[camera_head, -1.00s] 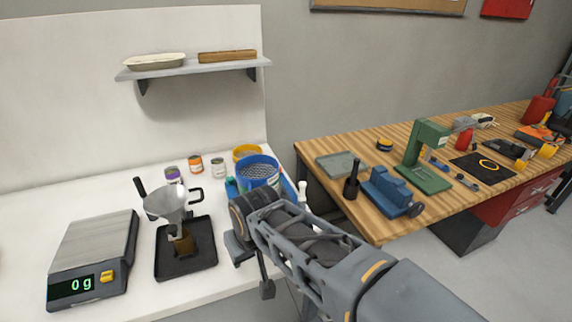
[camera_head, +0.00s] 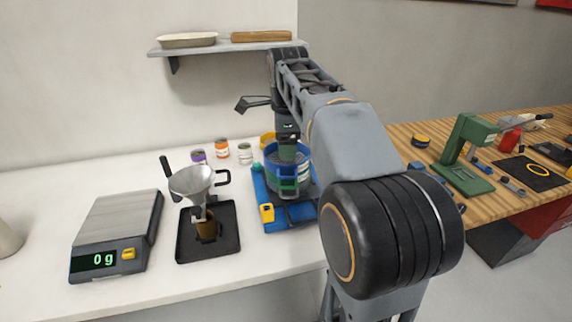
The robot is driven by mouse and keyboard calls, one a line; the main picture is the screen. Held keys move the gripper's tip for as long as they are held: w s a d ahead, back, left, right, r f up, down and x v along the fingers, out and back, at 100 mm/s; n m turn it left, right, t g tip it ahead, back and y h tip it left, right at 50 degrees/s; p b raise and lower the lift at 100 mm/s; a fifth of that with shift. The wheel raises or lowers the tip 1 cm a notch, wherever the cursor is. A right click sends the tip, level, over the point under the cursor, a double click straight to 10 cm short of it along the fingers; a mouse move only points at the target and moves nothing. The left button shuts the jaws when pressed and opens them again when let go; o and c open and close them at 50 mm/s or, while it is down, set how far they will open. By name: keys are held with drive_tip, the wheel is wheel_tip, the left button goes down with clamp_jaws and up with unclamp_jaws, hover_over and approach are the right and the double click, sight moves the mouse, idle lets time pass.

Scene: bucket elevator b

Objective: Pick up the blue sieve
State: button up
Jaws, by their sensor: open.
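The blue sieve (camera_head: 307,163) stands at the right end of the white bench, with its round blue rim and grey mesh showing partly. My gripper (camera_head: 288,183) points down from above and overlaps the sieve's front left side in this view. Its jaws are open. It hides part of the sieve's rim and body. I cannot tell from this angle whether the fingers touch the sieve or are around its wall.
A blue tray (camera_head: 276,222) lies under the sieve area. A yellow container (camera_head: 267,139) stands behind. Left are small jars (camera_head: 222,149), a metal funnel (camera_head: 190,181) over a black tray (camera_head: 187,250), and a scale (camera_head: 115,225) reading 0 g. A shelf (camera_head: 222,48) hangs above.

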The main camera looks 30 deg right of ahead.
wheel_tip(320, 180, down, 11)
drive_tip(key=w, duration=0.1)
drive_tip(key=shift+w+d+b, duration=0.3)
drive_tip(key=shift+d+b, duration=0.05)
drive_tip(key=shift+b, duration=0.1)
drive_tip(key=shift+f, duration=0.1)
drive_tip(key=c, duration=1)
drive_tip(key=shift+c, duration=0.4)
